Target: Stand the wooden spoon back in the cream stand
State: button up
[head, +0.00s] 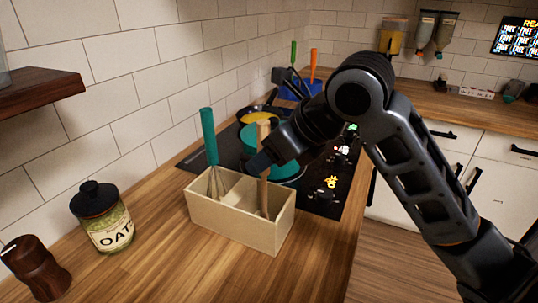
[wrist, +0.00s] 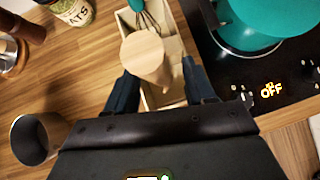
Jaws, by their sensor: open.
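The wooden spoon (head: 264,196) stands almost upright in the right compartment of the cream stand (head: 228,222), its broad end up. My gripper (head: 262,165) is at its upper part, above the stand's rim. In the wrist view the spoon (wrist: 147,53) rises between the two dark fingers of my gripper (wrist: 160,86). The fingers are apart, with a gap visible beside the spoon. The cream stand (wrist: 171,47) is below them. The spoon's lower end is hidden inside the stand.
A teal-handled whisk (head: 209,138) stands in the left compartment. A teal pot (head: 287,168) and a pan (head: 262,110) are on the black hob behind. An oats jar (head: 105,222) and a brown grinder (head: 38,268) are at left. A dark cup (wrist: 37,137) shows in the wrist view.

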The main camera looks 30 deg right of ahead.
jog(key=shift+r, duration=0.1)
jog(key=b+v, duration=0.1)
jog(key=v, duration=1.1)
jog(key=shift+a, duration=0.1)
